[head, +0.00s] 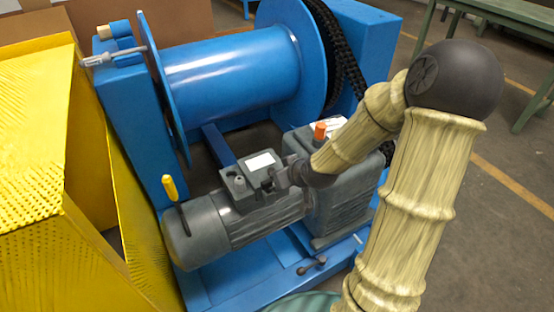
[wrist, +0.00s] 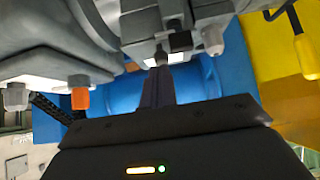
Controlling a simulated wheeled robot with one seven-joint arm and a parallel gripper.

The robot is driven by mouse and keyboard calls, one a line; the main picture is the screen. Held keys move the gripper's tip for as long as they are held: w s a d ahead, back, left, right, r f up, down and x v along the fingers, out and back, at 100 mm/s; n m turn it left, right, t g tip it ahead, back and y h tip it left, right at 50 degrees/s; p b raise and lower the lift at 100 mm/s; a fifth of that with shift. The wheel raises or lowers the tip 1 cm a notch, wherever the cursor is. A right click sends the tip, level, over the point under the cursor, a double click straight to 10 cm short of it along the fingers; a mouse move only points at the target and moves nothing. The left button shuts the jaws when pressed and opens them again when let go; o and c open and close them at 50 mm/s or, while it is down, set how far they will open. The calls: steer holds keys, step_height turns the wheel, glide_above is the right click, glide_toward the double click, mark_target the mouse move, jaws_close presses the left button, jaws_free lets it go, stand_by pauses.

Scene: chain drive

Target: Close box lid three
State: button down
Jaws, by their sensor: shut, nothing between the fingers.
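A grey motor (head: 245,215) lies on the blue frame, with a small grey box (head: 238,180) on top. A white label (head: 260,162) shows on the box. I cannot tell which part is lid three or how far open it stands. My gripper (head: 280,178) is at the right side of this box; its fingertips are partly hidden. In the wrist view my gripper (wrist: 158,82) is shut and empty, its fingers pointing at the grey box parts (wrist: 160,28). Whether they touch cannot be told.
A blue drum (head: 235,75) stands behind the motor. A grey gearbox (head: 340,200) with an orange cap (head: 320,130) is at the right. A yellow-handled lever (head: 169,188) stands at the motor's left, near yellow guards (head: 35,200). Open floor (head: 500,230) lies at the right.

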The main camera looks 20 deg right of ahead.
steer(key=s+b, duration=0.1)
steer(key=s+f+b, duration=0.1)
steer(key=s+b, duration=0.1)
steer(key=s, duration=0.1)
steer(key=shift+s+d+f+b, duration=0.1)
steer(key=shift+d+f+b, duration=0.15)
steer(key=shift+d+b, duration=0.15)
stand_by(0.4)
steer(key=s+a+r+m+g+h+p, duration=0.15)
steer(key=s+a+g, duration=0.4)
steer(key=s, duration=0.55)
step_height(320, 180, up, 38)
steer(key=p, duration=3.7)
steer(key=shift+d+r+m+g+p, duration=0.15)
steer(key=shift+r+m+g+p, duration=0.05)
steer(key=shift+m+g+p, duration=0.2)
